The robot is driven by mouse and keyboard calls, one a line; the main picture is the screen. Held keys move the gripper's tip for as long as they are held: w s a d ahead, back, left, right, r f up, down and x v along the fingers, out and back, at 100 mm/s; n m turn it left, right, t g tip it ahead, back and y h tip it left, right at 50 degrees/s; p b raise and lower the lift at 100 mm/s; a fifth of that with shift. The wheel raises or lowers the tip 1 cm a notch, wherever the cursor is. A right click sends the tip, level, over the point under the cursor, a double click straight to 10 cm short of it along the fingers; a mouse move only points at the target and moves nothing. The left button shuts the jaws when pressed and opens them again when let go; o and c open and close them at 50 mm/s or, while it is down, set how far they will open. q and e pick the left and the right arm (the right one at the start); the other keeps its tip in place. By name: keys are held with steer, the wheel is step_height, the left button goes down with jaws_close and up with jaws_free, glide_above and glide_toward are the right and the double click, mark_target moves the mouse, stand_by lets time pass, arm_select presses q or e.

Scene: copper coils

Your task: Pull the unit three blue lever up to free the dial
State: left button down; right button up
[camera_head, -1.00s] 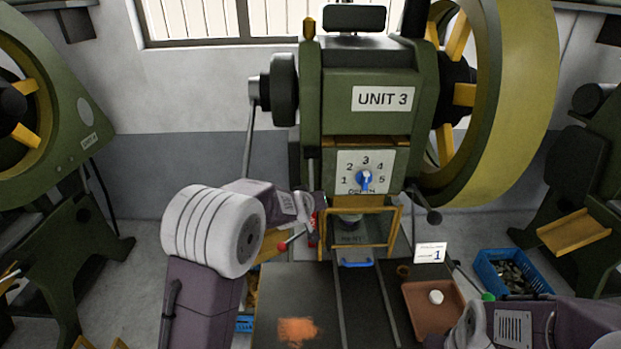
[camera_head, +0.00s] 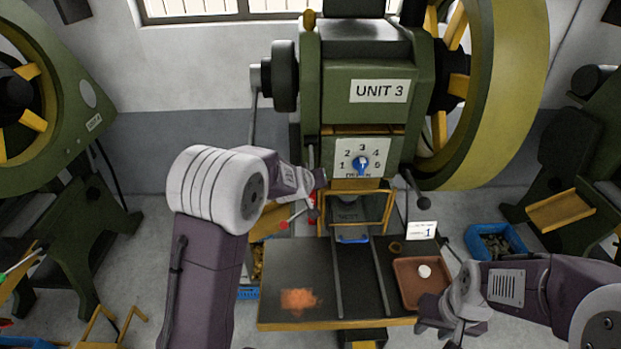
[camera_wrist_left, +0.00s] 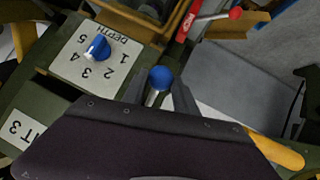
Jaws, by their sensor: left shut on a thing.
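The unit three press (camera_head: 345,65) stands ahead with its label (camera_head: 379,91). The dial (camera_head: 361,165) is a blue knob on a white plate numbered 1 to 5; it also shows in the left wrist view (camera_wrist_left: 97,48). My left gripper (camera_head: 321,178) is at the press, just left of the dial plate. In the left wrist view the blue lever's round knob (camera_wrist_left: 160,78) sits between the fingers of my left gripper (camera_wrist_left: 162,95), which is shut on it. In the head view the lever is hidden by the gripper. My right gripper (camera_head: 436,322) is low right, its fingers unclear.
A red-tipped lever (camera_wrist_left: 235,14) is close to my left gripper. A yellow guard frame (camera_head: 358,208) is below the dial. A brown tray (camera_head: 420,285) with a white piece (camera_head: 425,271) is on the press table (camera_head: 300,270). A blue crate (camera_head: 495,240) stands at right.

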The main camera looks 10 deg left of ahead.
arm_select(q)
steer(key=shift+w+r, duration=0.15)
steer(key=shift+r, duration=0.55)
steer(key=c, duration=1.4)
jaws_free()
steer(key=o, duration=0.4)
steer(key=shift+f, duration=0.1)
steer(key=shift+d+f, duration=0.1)
steer(key=shift+f, duration=0.05)
steer(key=p+v, duration=0.2)
steer(key=v, duration=0.7)
